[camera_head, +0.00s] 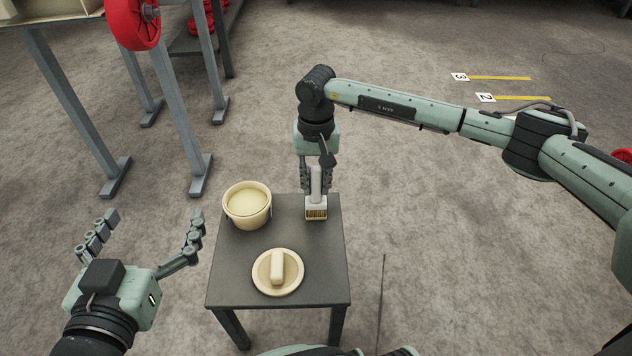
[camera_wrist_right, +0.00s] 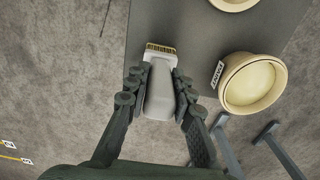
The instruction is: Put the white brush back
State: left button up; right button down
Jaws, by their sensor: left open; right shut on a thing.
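The white brush (camera_head: 316,208) stands upright at the right back of the small grey table, bristles down. It also shows in the right wrist view (camera_wrist_right: 160,88), between the fingers. My right gripper (camera_head: 316,184) is shut on its handle from above. I cannot tell whether the bristles touch the table top. My left gripper (camera_head: 146,238) is open and empty, left of the table and apart from it.
On the table (camera_head: 315,262) stand a cream bucket (camera_head: 234,218) with pale contents at the back left and a round cream lid (camera_head: 262,284) with a bar handle at the front. A grey metal frame (camera_head: 178,110) stands behind left. Floor on the right is mostly clear.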

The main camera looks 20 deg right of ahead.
jog(key=shift+r, duration=0.1)
grip_release()
dwell(0.7)
dwell(0.5)
jog(key=shift+r+p, duration=2.45)
jog(key=shift+r, duration=2.05)
jog(key=shift+f, duration=0.1)
